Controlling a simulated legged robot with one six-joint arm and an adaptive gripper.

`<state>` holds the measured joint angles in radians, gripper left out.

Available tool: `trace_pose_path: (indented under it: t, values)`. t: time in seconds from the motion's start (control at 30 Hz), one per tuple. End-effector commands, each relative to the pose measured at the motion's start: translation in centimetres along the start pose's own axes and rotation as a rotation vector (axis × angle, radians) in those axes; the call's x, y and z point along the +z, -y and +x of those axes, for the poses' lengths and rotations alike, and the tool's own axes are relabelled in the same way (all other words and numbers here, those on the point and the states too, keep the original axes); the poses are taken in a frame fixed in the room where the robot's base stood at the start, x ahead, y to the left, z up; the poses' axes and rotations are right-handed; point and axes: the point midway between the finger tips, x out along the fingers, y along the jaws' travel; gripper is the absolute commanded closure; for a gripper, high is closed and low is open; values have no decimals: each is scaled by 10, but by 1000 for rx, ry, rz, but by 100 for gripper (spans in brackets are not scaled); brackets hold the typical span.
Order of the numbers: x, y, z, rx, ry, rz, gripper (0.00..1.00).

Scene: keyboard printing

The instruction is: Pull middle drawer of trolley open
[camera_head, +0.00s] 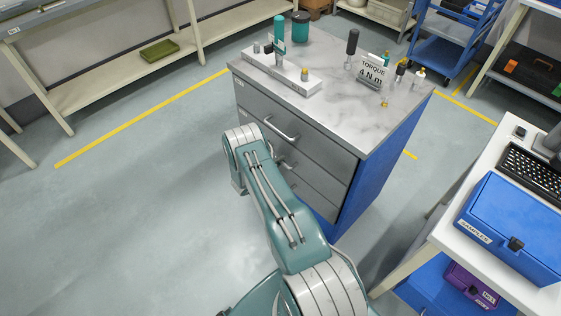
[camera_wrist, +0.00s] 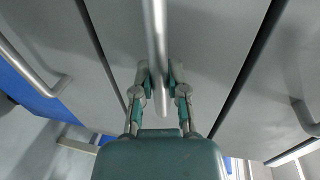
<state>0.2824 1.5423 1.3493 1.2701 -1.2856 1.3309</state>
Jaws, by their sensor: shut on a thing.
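The trolley (camera_head: 377,165) has a blue side, grey drawer fronts and a marbled top. In the head view its drawers look flush, and the top drawer's bar handle (camera_head: 280,131) is in sight above my arm. In the wrist view the middle drawer handle (camera_wrist: 154,28) runs down the picture between two drawer seams. My gripper (camera_wrist: 160,75) is shut on this handle, one finger on each side of it. In the head view my arm hides much of the lower drawer fronts, and my gripper is mostly hidden behind it.
A white table with a blue case (camera_head: 515,228) is close on the right. Shelves line the back left. The floor left of the trolley is clear.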

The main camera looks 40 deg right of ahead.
Motion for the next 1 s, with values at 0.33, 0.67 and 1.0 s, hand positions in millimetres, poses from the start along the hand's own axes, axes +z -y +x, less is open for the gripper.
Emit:
trace_pose_path:
  t: [0.33, 0.67, 1.0]
  values:
    - [1, -9, -33, 6, 8, -6, 100]
    - [1, -29, -124, 7, 10, -8, 100]
    - [0, -44, -195, 8, 6, -6, 100]
